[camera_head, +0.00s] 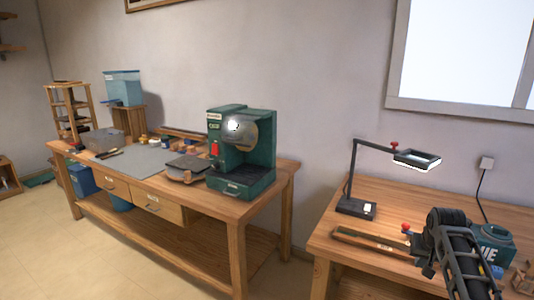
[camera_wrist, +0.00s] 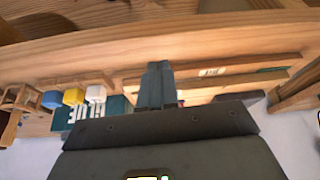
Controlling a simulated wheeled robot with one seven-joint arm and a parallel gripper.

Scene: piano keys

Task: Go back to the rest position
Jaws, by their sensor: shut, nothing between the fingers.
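My gripper (camera_wrist: 156,70) is shut and empty in the wrist view. Its two fingers are together, with long wooden bars (camera_wrist: 225,76) behind them. In the head view my dark arm (camera_head: 456,250) is at the lower right, over the right-hand workbench (camera_head: 440,197). It partly hides a teal glue pot (camera_head: 494,247), which also shows at the left of the wrist view (camera_wrist: 85,119). A long wooden piece (camera_head: 365,242) lies on the bench left of my arm. I cannot tell whether my fingers touch anything.
A desk lamp (camera_head: 353,180) with a jointed arm stands behind the wooden piece. The left workbench (camera_head: 237,207) carries a green machine (camera_head: 262,156) and a grey mat (camera_head: 140,160). A gap of floor separates the benches. Yellow and blue items (camera_wrist: 73,96) are near the glue pot.

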